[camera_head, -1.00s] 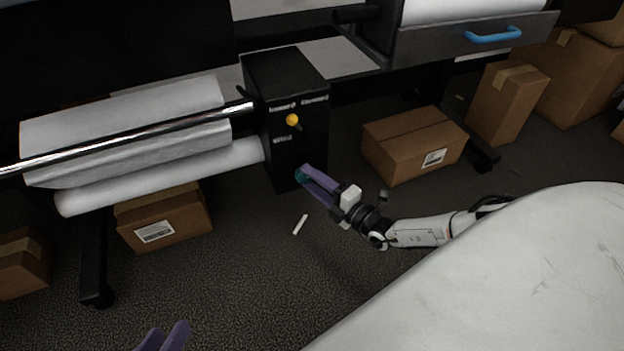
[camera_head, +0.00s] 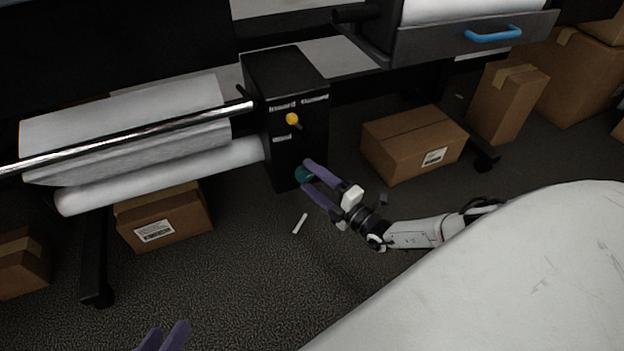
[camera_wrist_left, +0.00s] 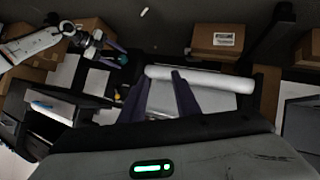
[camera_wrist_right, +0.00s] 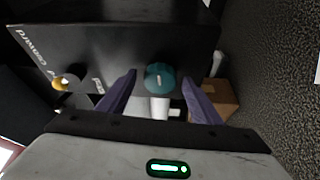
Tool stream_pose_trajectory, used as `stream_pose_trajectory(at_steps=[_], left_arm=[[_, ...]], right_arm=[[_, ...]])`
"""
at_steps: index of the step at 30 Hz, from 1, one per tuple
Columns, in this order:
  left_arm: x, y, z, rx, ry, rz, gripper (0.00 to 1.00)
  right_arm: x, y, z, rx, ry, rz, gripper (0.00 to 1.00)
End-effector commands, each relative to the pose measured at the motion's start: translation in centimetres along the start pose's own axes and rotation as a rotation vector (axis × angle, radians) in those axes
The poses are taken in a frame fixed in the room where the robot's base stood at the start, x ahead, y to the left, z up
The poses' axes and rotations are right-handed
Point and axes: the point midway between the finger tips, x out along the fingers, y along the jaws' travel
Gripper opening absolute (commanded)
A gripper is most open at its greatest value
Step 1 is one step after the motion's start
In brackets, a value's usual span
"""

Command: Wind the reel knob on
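The reel knob is a teal round knob (camera_head: 303,174) low on the front of the black control box (camera_head: 284,84). In the right wrist view the knob (camera_wrist_right: 160,77) shows a pale mark and sits between the spread fingers. My right gripper (camera_head: 308,179) is open, with its purple fingers on either side of the knob, and gaps show between fingers and knob. My left gripper (camera_head: 166,338) is at the bottom edge of the head view. In the left wrist view my left gripper (camera_wrist_left: 155,80) is open and empty, far from the knob.
A white film roll (camera_head: 160,178) and a metal bar (camera_head: 120,138) lie left of the box. Cardboard boxes (camera_head: 414,146) stand on the floor. A small white stick (camera_head: 299,223) lies on the carpet below.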

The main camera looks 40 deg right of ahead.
Motion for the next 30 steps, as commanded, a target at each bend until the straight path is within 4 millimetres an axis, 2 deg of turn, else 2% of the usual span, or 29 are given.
stream_pose_trajectory(at_steps=[7,11,17,24,30], left_arm=[[0.0,0.0,0.0,0.000,0.000,0.000,0.29],[-0.1,0.1,-0.2,0.002,-0.001,-0.002,0.29],[-0.2,-0.3,0.0,0.012,-0.024,-0.020,0.29],[0.2,-1.0,1.1,0.017,-0.065,-0.042,0.29],[0.4,-1.3,1.5,0.019,-0.079,-0.050,0.29]], right_arm=[[-0.1,0.0,-0.1,-0.001,0.002,-0.001,0.59],[-0.9,0.0,-0.1,0.000,0.002,-0.003,0.59],[-4.6,0.1,-0.1,0.000,0.001,-0.004,0.59],[-8.8,0.0,0.0,0.000,0.001,-0.003,0.59],[-10.2,0.0,0.0,-0.001,0.001,-0.001,0.59]])
